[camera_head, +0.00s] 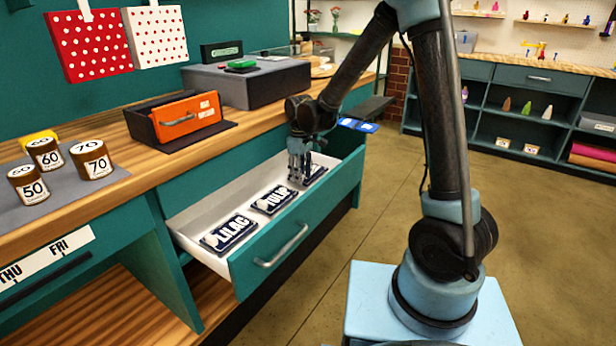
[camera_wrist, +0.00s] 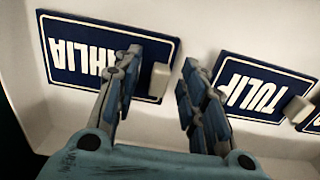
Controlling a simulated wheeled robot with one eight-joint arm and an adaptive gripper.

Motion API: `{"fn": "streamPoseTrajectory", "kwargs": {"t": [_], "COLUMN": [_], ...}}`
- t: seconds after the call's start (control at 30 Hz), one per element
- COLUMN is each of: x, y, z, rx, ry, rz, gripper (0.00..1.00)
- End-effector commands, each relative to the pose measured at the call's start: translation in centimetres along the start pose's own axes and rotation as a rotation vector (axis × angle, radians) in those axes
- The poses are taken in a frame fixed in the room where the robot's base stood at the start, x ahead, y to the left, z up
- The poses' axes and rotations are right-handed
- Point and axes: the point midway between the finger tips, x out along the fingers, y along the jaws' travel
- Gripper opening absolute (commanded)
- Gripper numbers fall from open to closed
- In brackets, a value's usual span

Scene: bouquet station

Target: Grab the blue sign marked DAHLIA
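The blue DAHLIA sign (camera_wrist: 62,68) lies in the open drawer, lettering upside down in the wrist view. A pale knob (camera_wrist: 159,82) is at its right end. In the head view the sign (camera_head: 318,172) is at the far end of the drawer, mostly hidden by my gripper (camera_head: 299,178). In the wrist view my gripper (camera_wrist: 162,62) is open. One finger covers part of the sign's lettering, and the knob appears between the two fingers. I cannot tell whether the fingers touch the sign.
The TULIP sign (camera_head: 273,199) and LILAC sign (camera_head: 229,232) lie nearer in the same white-lined drawer (camera_head: 190,222). The drawer front (camera_head: 262,268) has a metal handle. Above is a wooden counter with an orange-fronted box (camera_head: 187,119) and numbered canisters (camera_head: 91,160).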

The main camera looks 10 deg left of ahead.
Motion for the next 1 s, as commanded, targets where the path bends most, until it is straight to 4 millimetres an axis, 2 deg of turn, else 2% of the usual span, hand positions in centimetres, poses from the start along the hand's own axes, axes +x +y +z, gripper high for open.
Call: {"fn": "streamPoseTrajectory", "kwargs": {"t": [0.03, 0.2, 0.67, 0.87, 1.0], "x": [0.0, 0.0, -0.4, -2.6, -5.5], "y": [0.0, 0.0, 0.0, 0.2, 0.3], "z": [0.0, 0.0, 0.0, 0.2, 0.3], "rx": [0.0, 0.0, 0.0, 0.003, 0.005], "ry": [0.0, 0.0, 0.0, 0.0, 0.0], "rz": [0.0, 0.0, 0.0, 0.0, 0.0], "gripper": [0.38, 0.0, 0.0, 0.0, 0.0]}}
